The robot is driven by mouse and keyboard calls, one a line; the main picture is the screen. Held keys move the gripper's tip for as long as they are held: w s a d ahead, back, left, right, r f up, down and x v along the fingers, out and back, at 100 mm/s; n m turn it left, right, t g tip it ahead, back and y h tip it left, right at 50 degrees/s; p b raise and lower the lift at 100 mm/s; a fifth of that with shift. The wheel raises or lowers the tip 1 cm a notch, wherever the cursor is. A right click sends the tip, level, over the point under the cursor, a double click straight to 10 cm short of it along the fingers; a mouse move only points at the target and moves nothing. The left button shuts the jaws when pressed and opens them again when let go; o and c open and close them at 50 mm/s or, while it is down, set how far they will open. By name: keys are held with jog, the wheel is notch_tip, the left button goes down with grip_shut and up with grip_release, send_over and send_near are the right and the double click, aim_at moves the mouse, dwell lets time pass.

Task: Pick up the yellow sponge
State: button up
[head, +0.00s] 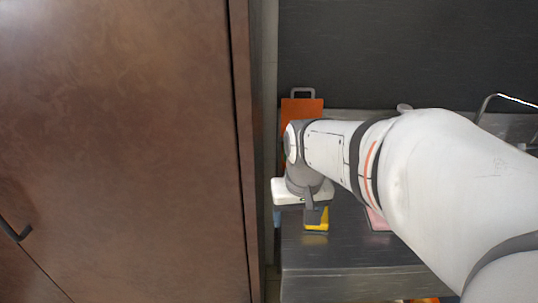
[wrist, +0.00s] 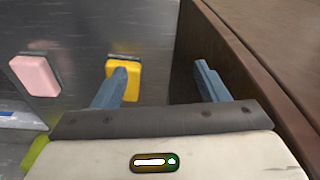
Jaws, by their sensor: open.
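The yellow sponge (head: 317,224) lies on the dark metal counter, partly hidden by my gripper in the head view. In the wrist view the sponge (wrist: 135,80) shows a yellow face and a dark strip along its far edge. My gripper (wrist: 162,78) is open, with its two blue-grey fingers apart and nothing held. The left finger overlaps the sponge in the picture, and the right finger is off to its right, near the brown panel. Whether the left finger touches the sponge cannot be told. The fingers are hard to make out in the head view.
A pink sponge (wrist: 35,75) lies to the left in the wrist view. A brown wooden panel (wrist: 235,50) stands close beside the right finger. An orange board (head: 302,107) is at the back of the counter. The counter front (head: 340,255) is bare.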

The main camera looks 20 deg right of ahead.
aim_at(323, 229)
jog(key=o, duration=0.3)
jog(key=w+d+m, duration=0.1)
jog(key=w+d, duration=0.1)
jog(key=d, duration=0.1)
jog(key=w+d+f+m+g, duration=0.1)
jog(key=w+d, duration=0.4)
jog(key=shift+d+f+m+g+p, duration=0.25)
jog(key=shift+d+m+g+p, duration=0.05)
jog(key=shift+m+p, duration=0.1)
jog(key=shift+d+f, duration=0.25)
jog(key=shift+f, duration=0.4)
notch_tip(323, 229, down, 7)
jog(key=shift+w+a+r, duration=0.1)
jog(key=shift+w+r, duration=0.05)
jog(key=shift+c, duration=0.3)
jog(key=c, duration=1)
jog(key=shift+o, duration=0.2)
jog(key=shift+r, duration=0.1)
